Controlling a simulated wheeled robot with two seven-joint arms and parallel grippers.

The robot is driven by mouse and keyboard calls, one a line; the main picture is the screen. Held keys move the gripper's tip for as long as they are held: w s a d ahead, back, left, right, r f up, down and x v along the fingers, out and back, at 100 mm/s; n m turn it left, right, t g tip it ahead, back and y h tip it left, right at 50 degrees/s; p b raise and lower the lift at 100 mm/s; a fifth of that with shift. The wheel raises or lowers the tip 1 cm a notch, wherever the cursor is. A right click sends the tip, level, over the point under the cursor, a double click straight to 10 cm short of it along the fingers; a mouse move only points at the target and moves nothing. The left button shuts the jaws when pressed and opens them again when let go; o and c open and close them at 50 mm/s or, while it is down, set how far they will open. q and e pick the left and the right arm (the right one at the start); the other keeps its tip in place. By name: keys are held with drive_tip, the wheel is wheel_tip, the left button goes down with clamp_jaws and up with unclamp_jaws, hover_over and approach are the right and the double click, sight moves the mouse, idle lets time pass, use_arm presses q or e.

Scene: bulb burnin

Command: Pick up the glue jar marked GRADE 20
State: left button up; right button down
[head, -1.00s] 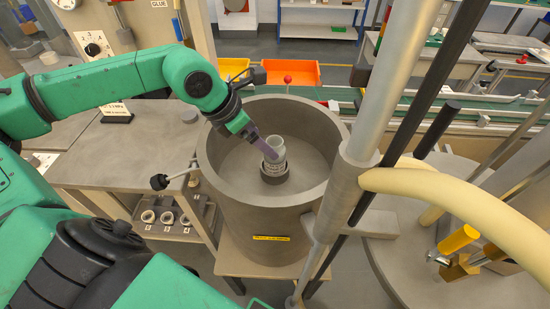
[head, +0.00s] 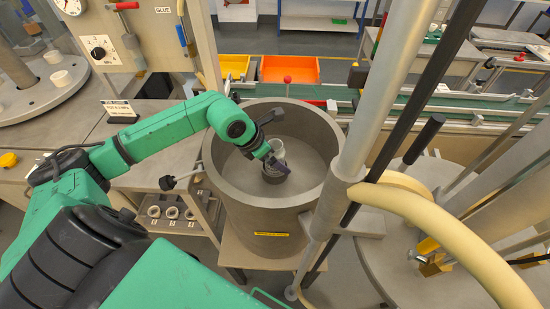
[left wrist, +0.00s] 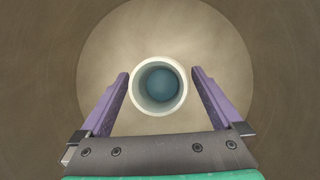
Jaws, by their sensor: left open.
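A small pale jar (head: 277,151) stands upright inside a deep grey drum (head: 262,215), its base in a dark ring. No marking is readable on it now, so I cannot tell its grade. My left gripper (head: 277,165) reaches over the drum's rim and is at the jar, partly covering it. In the left wrist view, the open purple fingers of the left gripper (left wrist: 160,76) lie on either side of the jar (left wrist: 160,108), with gaps between. The jar's round mouth shows dark blue-grey inside. My right gripper is out of view.
The drum's wall surrounds the jar. A metal column (head: 370,120) and a thick cream hose (head: 435,225) stand right of the drum. A yellow bin (head: 237,66) and an orange bin (head: 290,69) are behind. Several small cups sit on a low shelf (head: 170,223) at left.

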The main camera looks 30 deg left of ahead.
use_arm(q)
clamp_jaws()
drive_tip(key=shift+r, duration=0.1)
